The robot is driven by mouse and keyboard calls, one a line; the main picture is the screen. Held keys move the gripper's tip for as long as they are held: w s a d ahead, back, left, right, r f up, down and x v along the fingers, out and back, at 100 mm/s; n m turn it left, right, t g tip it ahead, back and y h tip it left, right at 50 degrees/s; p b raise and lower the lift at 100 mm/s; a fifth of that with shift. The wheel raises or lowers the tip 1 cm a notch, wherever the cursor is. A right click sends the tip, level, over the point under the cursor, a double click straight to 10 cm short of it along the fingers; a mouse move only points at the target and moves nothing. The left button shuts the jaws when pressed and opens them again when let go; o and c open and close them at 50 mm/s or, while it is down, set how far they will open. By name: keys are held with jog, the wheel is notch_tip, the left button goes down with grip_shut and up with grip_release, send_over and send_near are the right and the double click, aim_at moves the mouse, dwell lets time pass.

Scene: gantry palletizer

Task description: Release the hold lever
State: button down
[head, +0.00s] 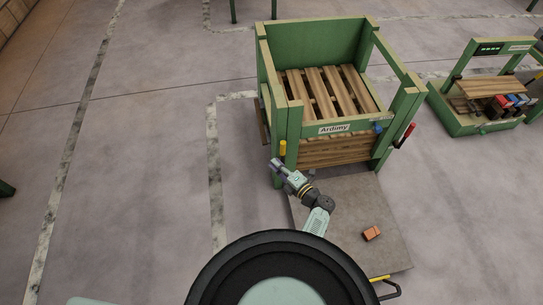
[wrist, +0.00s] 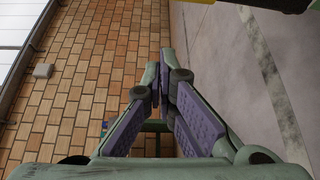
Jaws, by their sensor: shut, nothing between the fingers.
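The green palletizer frame (head: 312,41) stands at the top middle of the head view. Three coloured handles show on it: a yellow one (head: 282,148) at the front left post, a blue one (head: 377,128) on the front right, and a red lever (head: 405,134) tilted on the right side. No marking shows which is the hold lever. My gripper (head: 274,163) is beside the front left post, just below the yellow handle. In the wrist view its purple-padded fingers (wrist: 162,78) are together with nothing between them.
Slatted wooden pallets (head: 325,91) lie inside the frame. A grey plate (head: 345,205) lies in front, with an orange-brown block (head: 371,233) on it. A green bench (head: 478,115) with coloured bins stands at right. The floor at left is clear. A brick wall (wrist: 90,75) shows in the wrist view.

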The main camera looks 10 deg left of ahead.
jog(key=v, duration=0.5)
jog(key=shift+s+d+f, duration=0.15)
jog(key=shift+s+d, duration=0.15)
